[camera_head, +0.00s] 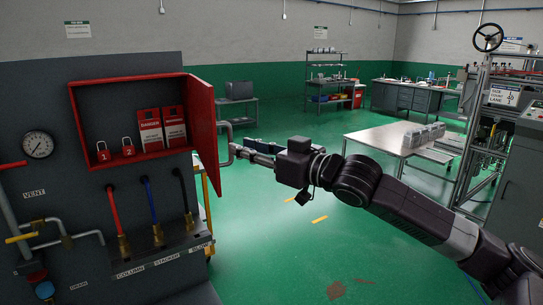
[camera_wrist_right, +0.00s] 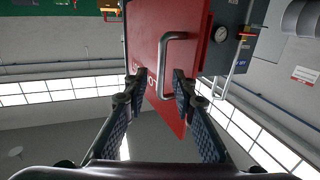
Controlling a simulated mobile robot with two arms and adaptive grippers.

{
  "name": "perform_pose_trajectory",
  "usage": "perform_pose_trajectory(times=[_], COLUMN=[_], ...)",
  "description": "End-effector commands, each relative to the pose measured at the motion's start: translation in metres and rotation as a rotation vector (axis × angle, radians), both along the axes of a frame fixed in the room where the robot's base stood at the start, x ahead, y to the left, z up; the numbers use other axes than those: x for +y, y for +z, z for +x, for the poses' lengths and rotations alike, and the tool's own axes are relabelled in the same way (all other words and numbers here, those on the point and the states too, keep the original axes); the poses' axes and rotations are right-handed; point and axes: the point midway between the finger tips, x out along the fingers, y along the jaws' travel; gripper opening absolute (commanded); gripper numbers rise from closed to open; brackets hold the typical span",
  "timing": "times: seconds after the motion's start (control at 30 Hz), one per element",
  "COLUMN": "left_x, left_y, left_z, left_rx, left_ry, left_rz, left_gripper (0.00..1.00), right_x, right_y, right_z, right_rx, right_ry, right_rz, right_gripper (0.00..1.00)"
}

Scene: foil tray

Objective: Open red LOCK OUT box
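The red lock out box (camera_head: 92,120) is on the dark panel at the left, with its door (camera_head: 203,125) swung wide open to the right. Two red padlocks (camera_head: 115,153) marked 1 and 2 and two red-and-white danger tags (camera_head: 150,132) show inside. The door's grey handle (camera_head: 231,140) is on its outer face. My right gripper (camera_head: 246,150) is beside the handle. In the right wrist view, its fingers (camera_wrist_right: 160,88) are spread apart, with the handle (camera_wrist_right: 163,66) in line with the gap and no finger clearly touching it. My left gripper is out of view.
Below the box are red, blue and black hoses (camera_head: 150,210) and a labelled ledge. A gauge (camera_head: 38,144) and pipes are at the left. A metal table (camera_head: 385,140) stands farther back right. The green floor (camera_head: 290,255) between is clear.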

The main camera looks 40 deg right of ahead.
Motion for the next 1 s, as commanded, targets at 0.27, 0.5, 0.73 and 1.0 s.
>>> perform_pose_trajectory(times=[0.27,0.5,0.73,1.0], left_x=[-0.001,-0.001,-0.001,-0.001], left_y=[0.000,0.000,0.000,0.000], left_z=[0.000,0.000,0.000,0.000], left_rx=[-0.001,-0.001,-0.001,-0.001], left_ry=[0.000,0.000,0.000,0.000], left_rz=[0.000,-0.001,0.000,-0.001], left_gripper=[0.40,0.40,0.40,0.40], right_x=[-0.006,-0.007,-0.012,-0.018], right_y=[-0.003,-0.002,-0.002,-0.001], right_z=[-0.014,-0.026,-0.040,-0.061], right_rx=[0.004,0.003,0.003,0.002], right_ry=[-0.004,0.001,0.000,-0.001], right_rz=[0.003,0.003,0.004,0.006], right_gripper=[0.25,0.25,0.25,0.25])
